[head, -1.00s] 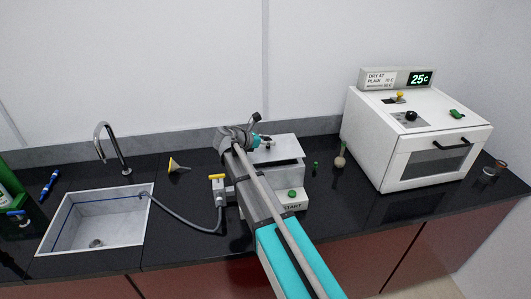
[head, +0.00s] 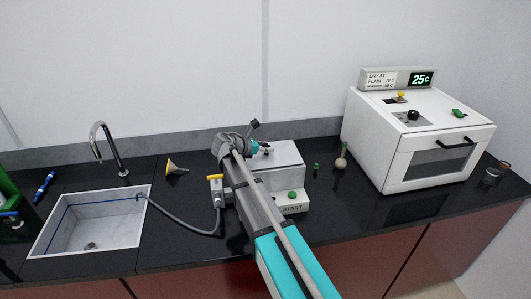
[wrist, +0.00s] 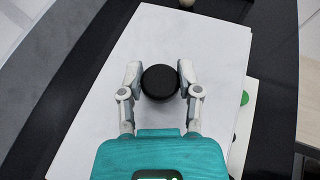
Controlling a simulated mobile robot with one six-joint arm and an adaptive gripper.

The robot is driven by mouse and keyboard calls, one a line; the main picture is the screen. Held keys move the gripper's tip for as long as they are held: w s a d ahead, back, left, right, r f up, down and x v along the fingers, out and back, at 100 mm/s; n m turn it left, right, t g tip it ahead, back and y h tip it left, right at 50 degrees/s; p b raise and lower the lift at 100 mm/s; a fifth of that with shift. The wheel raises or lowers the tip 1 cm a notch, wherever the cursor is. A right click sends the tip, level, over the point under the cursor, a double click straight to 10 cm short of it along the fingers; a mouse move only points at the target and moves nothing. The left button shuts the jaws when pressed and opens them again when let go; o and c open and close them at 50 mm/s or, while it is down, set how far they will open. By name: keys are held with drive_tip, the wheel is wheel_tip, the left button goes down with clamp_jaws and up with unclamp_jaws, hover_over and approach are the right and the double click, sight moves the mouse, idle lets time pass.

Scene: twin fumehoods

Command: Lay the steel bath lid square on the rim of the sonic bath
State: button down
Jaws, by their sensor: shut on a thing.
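The steel bath lid (head: 280,152) is a pale flat plate. It lies over the top of the sonic bath (head: 291,205), a white box with a green START button, with no clear gap showing between them in the head view. My gripper (wrist: 160,80) is shut on the lid's round black knob (wrist: 160,83), one finger on each side. In the wrist view, the lid (wrist: 110,90) fills most of the picture, and its right edge runs roughly along the bath's front panel (wrist: 246,120). My arm hides the lid's left part and the bath's left side in the head view.
A sink (head: 95,232) with a tap (head: 108,150) is at the left. A hose (head: 185,224) runs from it to a yellow-handled valve (head: 216,190) beside the bath.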

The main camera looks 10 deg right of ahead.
drive_tip(key=shift+f, duration=0.2)
drive_tip(key=shift+c, duration=1.4)
unclamp_jaws()
drive_tip(key=shift+a+r, duration=0.1)
drive_tip(key=p+v, duration=0.4)
drive_tip(key=v, duration=0.7)
drive_tip(key=shift+s+a+r+p, duration=0.1)
drive_tip(key=shift+s+a+p, duration=0.1)
drive_tip(key=shift+a+p, duration=0.1)
drive_tip(key=s+d+f+m+g+y, duration=0.1)
drive_tip(key=s+d+f+m+y, duration=0.2)
drive_tip(key=s+m, duration=0.4)
drive_tip(key=s+d+f+m+g+y, duration=0.2)
drive_tip(key=s+d+f+m+y, duration=0.1)
drive_tip(key=s+m, duration=0.5)
drive_tip(key=s+d+f+m+g+y, duration=0.2)
drive_tip(key=s+d+f+m+y, duration=0.2)
drive_tip(key=s, duration=0.6)
drive_tip(key=f+m+y, duration=0.1)
drive_tip(key=m+y, duration=0.1)
drive_tip(key=m, duration=0.1)
drive_tip(key=shift+f+y, duration=0.25)
drive_tip(key=shift+y, duration=0.05)
